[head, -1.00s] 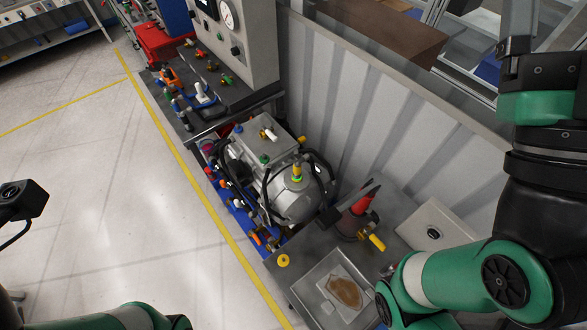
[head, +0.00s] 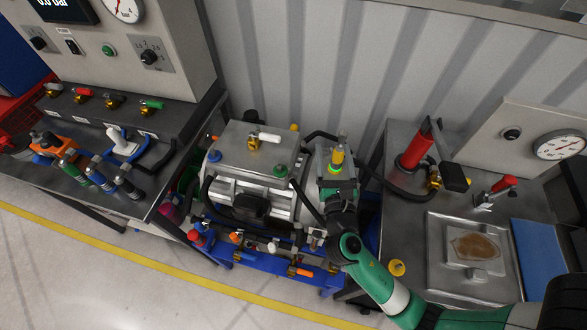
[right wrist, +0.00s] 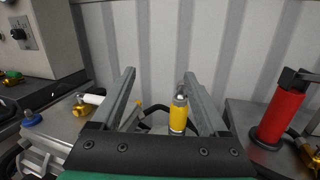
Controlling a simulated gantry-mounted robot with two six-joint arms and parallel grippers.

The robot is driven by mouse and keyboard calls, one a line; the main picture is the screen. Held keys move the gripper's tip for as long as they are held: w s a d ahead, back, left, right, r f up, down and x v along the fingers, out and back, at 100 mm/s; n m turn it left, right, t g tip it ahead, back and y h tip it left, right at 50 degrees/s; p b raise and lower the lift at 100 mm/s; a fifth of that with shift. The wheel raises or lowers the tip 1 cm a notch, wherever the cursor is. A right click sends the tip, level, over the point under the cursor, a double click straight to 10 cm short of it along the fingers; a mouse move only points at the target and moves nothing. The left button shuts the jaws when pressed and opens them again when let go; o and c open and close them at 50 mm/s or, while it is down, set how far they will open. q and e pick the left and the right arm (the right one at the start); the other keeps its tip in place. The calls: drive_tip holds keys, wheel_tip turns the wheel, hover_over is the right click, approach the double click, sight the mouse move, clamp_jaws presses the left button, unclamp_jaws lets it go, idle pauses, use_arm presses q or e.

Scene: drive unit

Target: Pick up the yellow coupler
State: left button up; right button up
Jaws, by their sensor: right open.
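The yellow coupler (head: 338,157) stands upright on top of the grey drive unit (head: 250,185), with a metal tip above its yellow body. It also shows in the right wrist view (right wrist: 178,116), between my gripper's two fingers and closer to the right-hand one. My right gripper (head: 338,176) is open, reaching in from the front right at the coupler. Its two grey fingers show in the right wrist view (right wrist: 160,82); I cannot tell whether either touches the coupler. My left gripper is out of view.
A red hand pump (head: 416,150) and a steel tray (head: 466,255) sit on the bench to the right. A white-handled valve (head: 258,138) stands left of the coupler. A bench with hoses (head: 95,175) is farther left. A ribbed wall (head: 300,60) rises behind.

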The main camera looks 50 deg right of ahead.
drive_tip(key=b, duration=0.2)
approach(338, 159)
drive_tip(key=w+d+r, duration=0.1)
drive_tip(key=w+r, duration=0.3)
drive_tip(key=shift+n+g+y, duration=0.3)
drive_tip(key=shift+n+g, duration=0.1)
drive_tip(key=s+f, duration=0.1)
drive_tip(key=f, duration=0.1)
drive_tip(key=s+d+f+b, duration=0.1)
drive_tip(key=shift+s+d+f, duration=0.15)
drive_tip(key=shift+s+f, duration=0.15)
drive_tip(key=shift+f, duration=0.05)
drive_tip(key=x, duration=0.6)
drive_tip(key=shift+w+d+r+b, duration=0.2)
drive_tip(key=shift+w+r+b, duration=0.05)
drive_tip(key=shift+w+b, duration=0.15)
drive_tip(key=b+x, duration=0.1)
drive_tip(key=x, duration=0.4)
drive_tip(key=shift+d, duration=0.2)
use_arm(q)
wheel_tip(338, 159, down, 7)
use_arm(e)
drive_tip(key=shift+s+a, duration=0.1)
clamp_jaws()
